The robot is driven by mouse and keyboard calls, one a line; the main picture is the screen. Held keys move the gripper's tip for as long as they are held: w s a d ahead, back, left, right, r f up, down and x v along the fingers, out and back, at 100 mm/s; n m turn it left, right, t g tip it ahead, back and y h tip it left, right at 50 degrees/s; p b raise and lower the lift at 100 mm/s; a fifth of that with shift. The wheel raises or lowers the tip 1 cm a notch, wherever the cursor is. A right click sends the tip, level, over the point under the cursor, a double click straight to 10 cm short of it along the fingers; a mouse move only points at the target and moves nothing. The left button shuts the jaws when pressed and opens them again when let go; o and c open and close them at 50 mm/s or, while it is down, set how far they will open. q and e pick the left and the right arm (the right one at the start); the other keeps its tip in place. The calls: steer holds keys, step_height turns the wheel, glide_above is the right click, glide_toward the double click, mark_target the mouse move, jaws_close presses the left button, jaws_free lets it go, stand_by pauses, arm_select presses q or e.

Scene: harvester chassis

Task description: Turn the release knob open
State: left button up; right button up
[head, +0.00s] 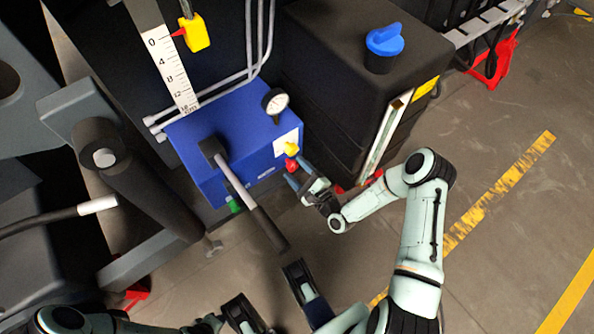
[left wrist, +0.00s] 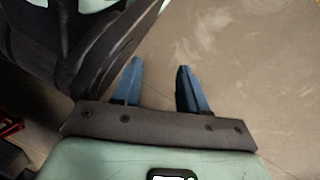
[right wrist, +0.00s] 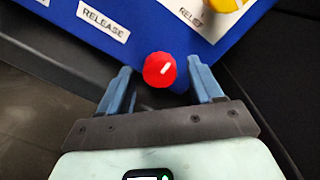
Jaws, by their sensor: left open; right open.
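The release knob is a small red knob (right wrist: 160,70) with a short white mark, low on the front of the blue block; in the head view the red knob (head: 291,165) sits just below a yellow knob (head: 291,148). A "RELEASE" label (right wrist: 104,19) is near it in the right wrist view. My right gripper (right wrist: 163,76) is open, with one blue finger on either side of the red knob; I cannot tell whether they touch it. It also shows in the head view (head: 298,173). My left gripper (left wrist: 160,68) is open and empty above the floor.
A lever with a dark grip (head: 268,228) sticks out from the blue block (head: 225,125). A round gauge (head: 275,102) sits on the block. A dark tank (head: 325,75) with a blue cap (head: 384,42) stands to the right. The floor (head: 510,130) at right is clear.

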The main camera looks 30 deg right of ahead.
steer(key=c, duration=1.1)
steer(key=shift+o, duration=0.2)
